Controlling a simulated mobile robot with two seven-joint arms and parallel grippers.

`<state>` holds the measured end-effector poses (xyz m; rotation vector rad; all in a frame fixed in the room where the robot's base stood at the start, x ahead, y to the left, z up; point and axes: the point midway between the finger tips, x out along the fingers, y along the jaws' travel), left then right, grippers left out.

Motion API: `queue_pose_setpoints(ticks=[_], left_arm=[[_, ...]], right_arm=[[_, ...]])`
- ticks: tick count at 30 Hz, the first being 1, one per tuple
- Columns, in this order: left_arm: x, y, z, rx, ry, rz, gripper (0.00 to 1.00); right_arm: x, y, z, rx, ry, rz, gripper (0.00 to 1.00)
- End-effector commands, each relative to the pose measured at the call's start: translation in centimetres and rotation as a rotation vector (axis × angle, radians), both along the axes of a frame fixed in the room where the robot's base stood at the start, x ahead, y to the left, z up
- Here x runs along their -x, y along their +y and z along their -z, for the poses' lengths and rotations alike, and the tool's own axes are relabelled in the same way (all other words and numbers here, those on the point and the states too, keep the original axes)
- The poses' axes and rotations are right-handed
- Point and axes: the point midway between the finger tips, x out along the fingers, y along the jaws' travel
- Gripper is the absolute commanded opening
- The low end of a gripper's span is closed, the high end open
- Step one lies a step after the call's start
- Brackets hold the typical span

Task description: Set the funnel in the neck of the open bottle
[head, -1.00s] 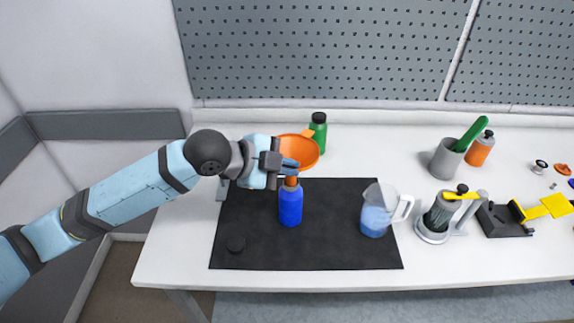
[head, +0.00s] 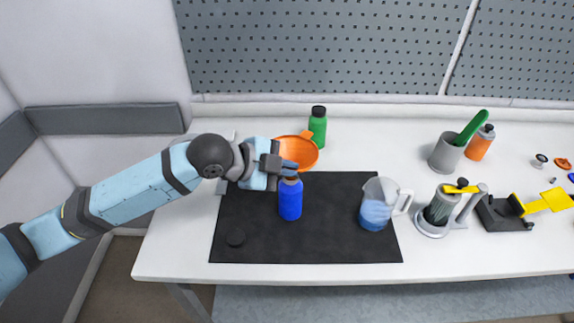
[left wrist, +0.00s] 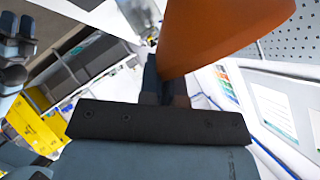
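The orange funnel (head: 303,150) is held by my left gripper (head: 289,167), whose fingers are closed on it. Its wide cone also fills the upper part of the left wrist view (left wrist: 215,35). The blue bottle (head: 290,202) stands upright and uncapped on the black mat, directly below the gripper. The fingers hide much of the funnel's lower part and the bottle's mouth. The spout seems to be at or inside the neck; how deep, I cannot tell. My right gripper does not show in the head view.
A black cap (head: 235,237) lies on the mat (head: 330,245). A measuring jug (head: 376,212) with blue liquid stands right of the bottle. A green bottle (head: 317,128) stands behind the funnel. A grey cup (head: 446,153) and other apparatus stand further right. The mat's front is clear.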

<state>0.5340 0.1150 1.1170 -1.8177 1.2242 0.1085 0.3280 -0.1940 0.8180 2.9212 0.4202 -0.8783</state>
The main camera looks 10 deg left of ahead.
Motion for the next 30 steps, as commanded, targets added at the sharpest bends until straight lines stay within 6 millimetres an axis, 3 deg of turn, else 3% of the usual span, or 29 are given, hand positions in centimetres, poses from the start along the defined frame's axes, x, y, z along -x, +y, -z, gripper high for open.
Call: queue_pose_setpoints(ticks=[30], left_arm=[[0.0,0.0,1.0,0.000,0.000,0.000,0.00]], right_arm=[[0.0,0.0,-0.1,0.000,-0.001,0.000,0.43]])
